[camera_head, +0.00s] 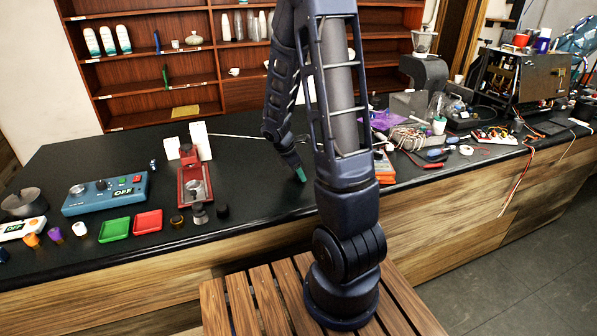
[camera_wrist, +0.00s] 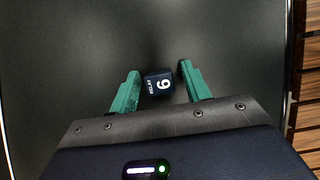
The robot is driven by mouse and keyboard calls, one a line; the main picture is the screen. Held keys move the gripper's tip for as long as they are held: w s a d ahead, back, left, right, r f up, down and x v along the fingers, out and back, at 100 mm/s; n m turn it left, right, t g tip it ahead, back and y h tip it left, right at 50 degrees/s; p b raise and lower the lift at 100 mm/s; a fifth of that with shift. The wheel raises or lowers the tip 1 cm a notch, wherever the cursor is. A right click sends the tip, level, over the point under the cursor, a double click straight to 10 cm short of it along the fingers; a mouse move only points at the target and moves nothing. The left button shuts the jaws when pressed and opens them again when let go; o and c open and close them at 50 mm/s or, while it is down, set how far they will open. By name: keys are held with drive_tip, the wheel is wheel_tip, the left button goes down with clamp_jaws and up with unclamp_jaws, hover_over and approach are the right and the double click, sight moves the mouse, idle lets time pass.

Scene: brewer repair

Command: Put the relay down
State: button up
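The relay (camera_wrist: 158,84) is a small dark block with a white "RELAY" and "6" on its face. In the wrist view it sits between the two green fingertips of my gripper (camera_wrist: 158,70). A narrow gap shows on each side of it, so the fingers look open around it. The relay appears to rest on the black counter surface (camera_wrist: 80,50). In the head view my gripper (camera_head: 300,174) points down low over the counter, with one green fingertip showing. The relay is hidden in that view.
Left on the counter are a red device (camera_head: 194,184), a blue control box (camera_head: 105,193), a green tray (camera_head: 115,229) and a red tray (camera_head: 148,222). Tools, wires and an opened machine (camera_head: 530,78) crowd the right.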

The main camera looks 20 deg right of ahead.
drive_tip(key=shift+r, duration=0.1)
drive_tip(key=v, duration=1.2)
drive_tip(key=s+r+m+t+y, duration=0.2)
drive_tip(key=s+r+m, duration=0.5)
drive_tip(key=s+m, duration=0.2)
drive_tip(key=s+r+m+t+y, duration=0.2)
drive_tip(key=s+r+m, duration=0.6)
drive_tip(key=s, duration=0.3)
drive_tip(key=shift+r+m+t, duration=0.3)
drive_tip(key=shift+m, duration=0.2)
drive_tip(key=shift+o, duration=0.5)
